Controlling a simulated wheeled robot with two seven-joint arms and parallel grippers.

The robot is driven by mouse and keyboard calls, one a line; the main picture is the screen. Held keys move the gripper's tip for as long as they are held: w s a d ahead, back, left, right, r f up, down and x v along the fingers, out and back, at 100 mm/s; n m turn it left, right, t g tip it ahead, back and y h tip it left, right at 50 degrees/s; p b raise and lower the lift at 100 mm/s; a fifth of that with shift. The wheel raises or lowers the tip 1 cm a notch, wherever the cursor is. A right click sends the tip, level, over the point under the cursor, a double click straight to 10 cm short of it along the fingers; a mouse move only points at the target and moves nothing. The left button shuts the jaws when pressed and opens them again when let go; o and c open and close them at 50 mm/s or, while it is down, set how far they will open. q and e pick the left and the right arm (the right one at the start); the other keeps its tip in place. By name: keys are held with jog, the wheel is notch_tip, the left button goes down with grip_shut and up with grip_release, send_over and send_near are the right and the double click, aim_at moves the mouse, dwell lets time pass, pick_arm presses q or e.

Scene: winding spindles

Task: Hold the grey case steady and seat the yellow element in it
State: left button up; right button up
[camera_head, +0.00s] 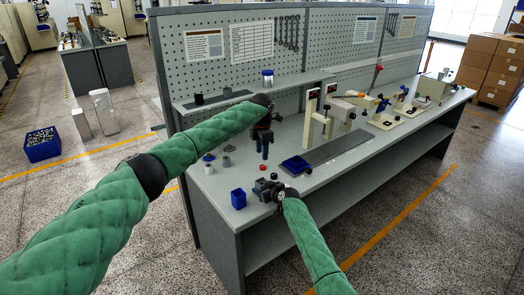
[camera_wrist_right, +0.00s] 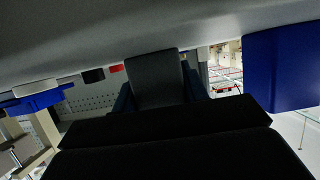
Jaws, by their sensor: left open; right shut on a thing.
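My right gripper (camera_head: 268,188) is low over the front left of the bench. In the right wrist view a dark grey block, seemingly the grey case (camera_wrist_right: 155,78), sits between its blue fingers (camera_wrist_right: 158,98), and the gripper is shut on it. In the head view the case is too small to make out at the jaws. My left gripper (camera_head: 264,154) is open, with its blue fingers pointing down, above the bench behind the right one. I see nothing between its fingers. I cannot make out the yellow element in either view.
A blue bin (camera_head: 238,199) stands left of my right gripper and a blue tray (camera_head: 296,166) right of it. Small grey (camera_head: 226,161) and blue-white (camera_head: 208,160) parts stand at the left. Upright fixtures (camera_head: 312,118) and a grey strip (camera_head: 340,149) occupy the bench to the right.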

jog(key=o, duration=1.1)
jog(key=shift+c, duration=0.2)
